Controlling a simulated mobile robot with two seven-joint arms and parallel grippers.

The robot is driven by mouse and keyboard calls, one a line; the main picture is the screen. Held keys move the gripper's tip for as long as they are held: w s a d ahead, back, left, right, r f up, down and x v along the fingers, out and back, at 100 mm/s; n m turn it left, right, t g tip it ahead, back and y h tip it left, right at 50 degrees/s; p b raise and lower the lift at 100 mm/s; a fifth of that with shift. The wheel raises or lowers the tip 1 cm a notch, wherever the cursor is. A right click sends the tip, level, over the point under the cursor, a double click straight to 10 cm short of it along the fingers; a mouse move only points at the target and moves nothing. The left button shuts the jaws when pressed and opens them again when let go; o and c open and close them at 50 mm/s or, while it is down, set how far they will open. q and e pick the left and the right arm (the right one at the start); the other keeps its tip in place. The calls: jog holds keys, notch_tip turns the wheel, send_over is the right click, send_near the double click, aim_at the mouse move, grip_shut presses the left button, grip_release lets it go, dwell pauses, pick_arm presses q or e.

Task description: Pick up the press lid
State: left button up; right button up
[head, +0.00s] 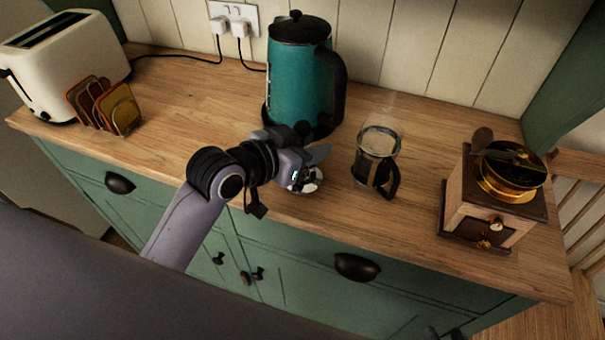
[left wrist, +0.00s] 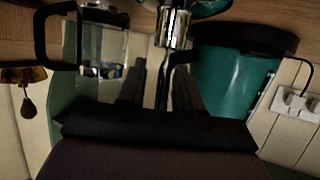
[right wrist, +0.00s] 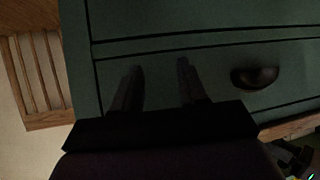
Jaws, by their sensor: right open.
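The press lid (head: 311,180) is a small shiny metal piece on the counter near its front edge, partly hidden by my left gripper (head: 316,163) in the head view. In the left wrist view a chrome piece (left wrist: 173,25), apparently the lid, stands just beyond the fingertips. My left gripper (left wrist: 160,78) looks open, with its fingers apart at the lid; I cannot tell whether they touch it. The glass press (head: 378,158) with its black handle stands to the right, its top open. My right gripper (right wrist: 157,75) is open and empty before the green drawer fronts.
A teal kettle (head: 299,82) stands close behind my left gripper. A wooden coffee grinder (head: 482,212) is at the right end. A cream toaster (head: 65,60) and a rack with coasters (head: 104,106) are at the left. The counter (head: 190,120) between rack and kettle is clear.

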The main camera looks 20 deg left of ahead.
pick_arm(q)
grip_shut()
dwell(1.4)
